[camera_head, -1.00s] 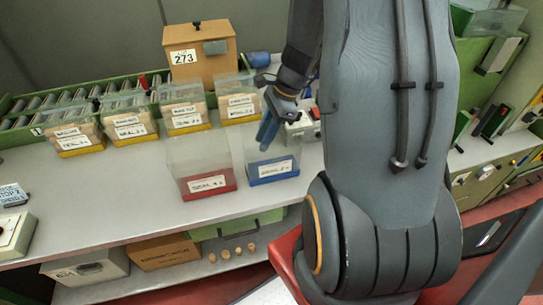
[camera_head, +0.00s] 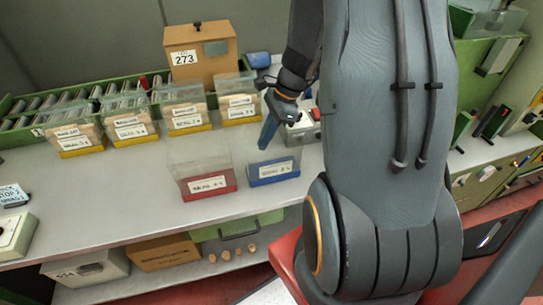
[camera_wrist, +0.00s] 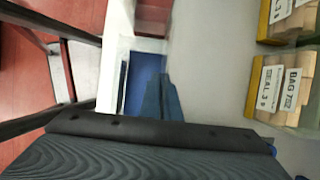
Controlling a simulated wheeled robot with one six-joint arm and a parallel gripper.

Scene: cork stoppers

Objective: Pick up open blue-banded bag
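The blue-banded bag (camera_head: 272,172) stands on the grey bench, right of a red-banded bag (camera_head: 207,184). It has clear walls and a white label on the blue band; no contents show inside. In the wrist view the blue-banded bag (camera_wrist: 147,88) shows its blue inside near the picture's middle. My gripper (camera_head: 265,143) points down just above and behind the blue band in the head view. Its blue fingers overlap one another there. In the wrist view my gripper (camera_wrist: 160,92) covers the bag's right side. I cannot tell its opening or whether it touches the clear wall.
Several yellow-banded bags of corks (camera_head: 130,122) line the back by a green roller rack (camera_head: 22,130). A wooden box marked 273 (camera_head: 203,55) stands behind them. A grey device (camera_head: 303,128) sits right of my gripper.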

